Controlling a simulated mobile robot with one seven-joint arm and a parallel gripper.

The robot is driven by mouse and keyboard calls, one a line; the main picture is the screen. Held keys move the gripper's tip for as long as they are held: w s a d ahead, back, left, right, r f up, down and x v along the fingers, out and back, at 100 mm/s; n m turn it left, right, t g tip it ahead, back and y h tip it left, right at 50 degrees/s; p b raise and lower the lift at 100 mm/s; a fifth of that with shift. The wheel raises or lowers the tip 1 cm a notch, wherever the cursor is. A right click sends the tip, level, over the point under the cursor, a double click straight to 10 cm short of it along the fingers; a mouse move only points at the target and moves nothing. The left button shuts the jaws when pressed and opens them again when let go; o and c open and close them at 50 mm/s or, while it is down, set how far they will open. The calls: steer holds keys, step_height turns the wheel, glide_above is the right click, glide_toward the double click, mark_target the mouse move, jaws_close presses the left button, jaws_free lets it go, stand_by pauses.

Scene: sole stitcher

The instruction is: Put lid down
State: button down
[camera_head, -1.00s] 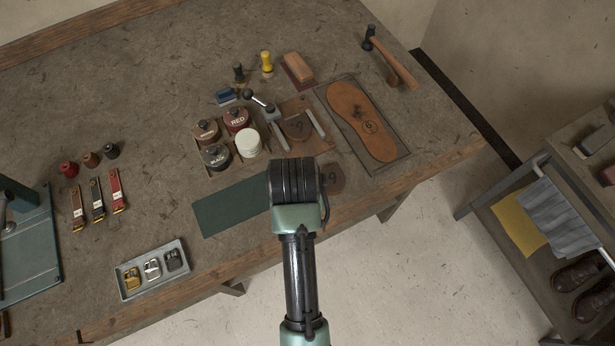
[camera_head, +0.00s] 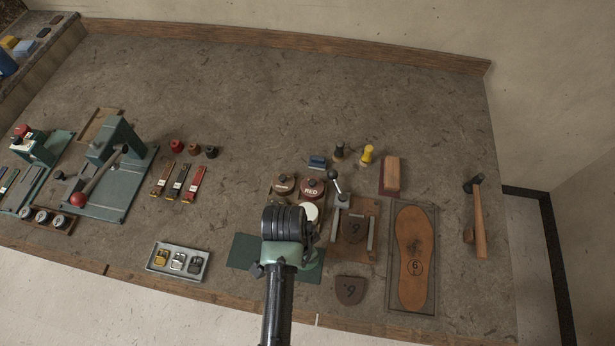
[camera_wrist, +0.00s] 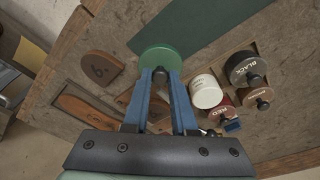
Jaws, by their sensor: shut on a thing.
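My gripper (camera_wrist: 160,76), with blue fingers, is shut on a round green lid (camera_wrist: 158,54) in the wrist view. The fingers hold it at its middle, where its knob would be. Behind the lid are the edge of the dark green mat (camera_wrist: 190,22) and the bench; I cannot tell its height above them. An uncovered-looking white jar (camera_wrist: 206,91) stands right of the fingers, beside the black-lidded jar (camera_wrist: 243,67). In the head view my wrist (camera_head: 284,225) hides the lid and part of the mat (camera_head: 245,250); the white jar's top (camera_head: 309,211) shows beside it.
Red-lidded (camera_head: 313,189) and brown-lidded jars (camera_head: 284,184) stand close behind. A wooden block with a lever clamp (camera_head: 356,238), a brown heel piece (camera_head: 350,290) and a sole on a board (camera_head: 411,265) lie right. A buckle tray (camera_head: 178,262) is left of the mat.

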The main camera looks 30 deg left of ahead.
steer(key=shift+f, duration=2.8)
steer(key=c, duration=0.7)
jaws_free()
steer(key=shift+f, duration=0.1)
steer(key=r, duration=0.4)
steer(key=s+r, duration=0.1)
steer(key=r, duration=0.7)
steer(key=shift+s+a+r, duration=0.1)
steer(key=shift+s+a, duration=0.2)
steer(key=shift+a, duration=0.1)
